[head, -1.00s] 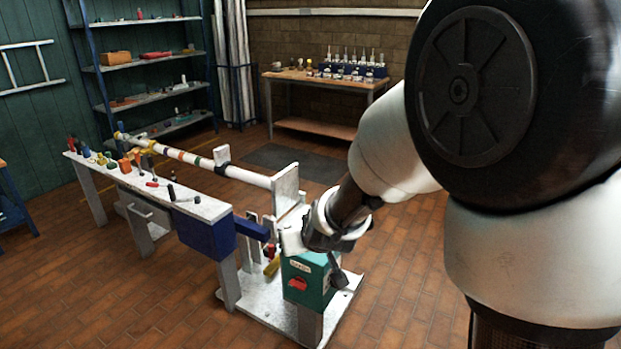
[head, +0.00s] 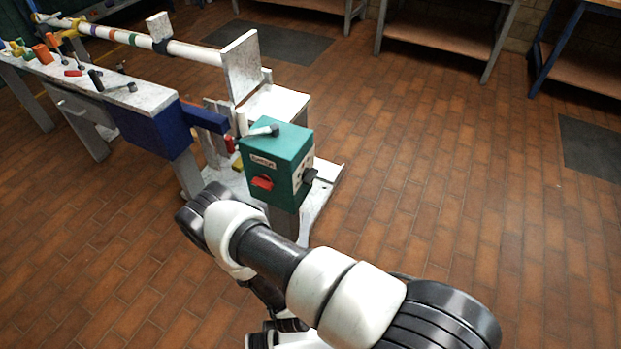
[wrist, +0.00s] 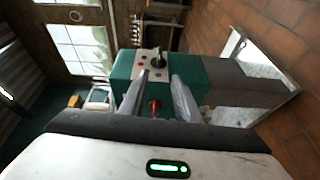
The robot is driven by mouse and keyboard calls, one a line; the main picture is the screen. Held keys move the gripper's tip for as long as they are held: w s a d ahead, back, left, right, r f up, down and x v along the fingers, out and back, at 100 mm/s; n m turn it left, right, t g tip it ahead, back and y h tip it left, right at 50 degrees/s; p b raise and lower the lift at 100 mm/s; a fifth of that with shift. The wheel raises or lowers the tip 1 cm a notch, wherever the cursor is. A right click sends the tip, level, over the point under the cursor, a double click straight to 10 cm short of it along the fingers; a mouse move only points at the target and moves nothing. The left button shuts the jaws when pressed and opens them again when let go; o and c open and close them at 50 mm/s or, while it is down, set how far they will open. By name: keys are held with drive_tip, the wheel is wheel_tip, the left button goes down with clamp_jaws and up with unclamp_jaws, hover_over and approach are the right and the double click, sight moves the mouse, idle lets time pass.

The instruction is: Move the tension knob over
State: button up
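A teal box (head: 272,150) stands on a post beside the bench end. Its front carries a label and a red knob (head: 262,182). Its right side has a pale panel with a black knob (head: 309,176). I cannot tell which one is the tension knob. In the wrist view the black knob (wrist: 158,60) sits on the panel, with small coloured buttons around it. The red knob (wrist: 154,105) shows between the fingers of my gripper (wrist: 158,84), which are apart with nothing visibly held. In the head view my arm's wrist is in front of the box; the fingers are hidden.
A long white bench (head: 60,75) with several small tools runs to the back left, with a striped mast (head: 130,38) above it. A blue block (head: 150,128) is at its near end. A dark-ended rod (head: 262,131) lies across the box top.

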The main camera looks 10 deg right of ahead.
drive_tip(key=n+b, duration=0.1)
drive_tip(key=b, duration=0.2)
approach(311, 182)
drive_tip(key=shift+t+y, duration=0.3)
drive_tip(key=x, duration=0.6)
drive_tip(key=f+x, duration=0.1)
drive_tip(key=x, duration=0.3)
drive_tip(key=shift+d, duration=0.2)
drive_tip(key=shift+c, duration=0.5)
clamp_jaws()
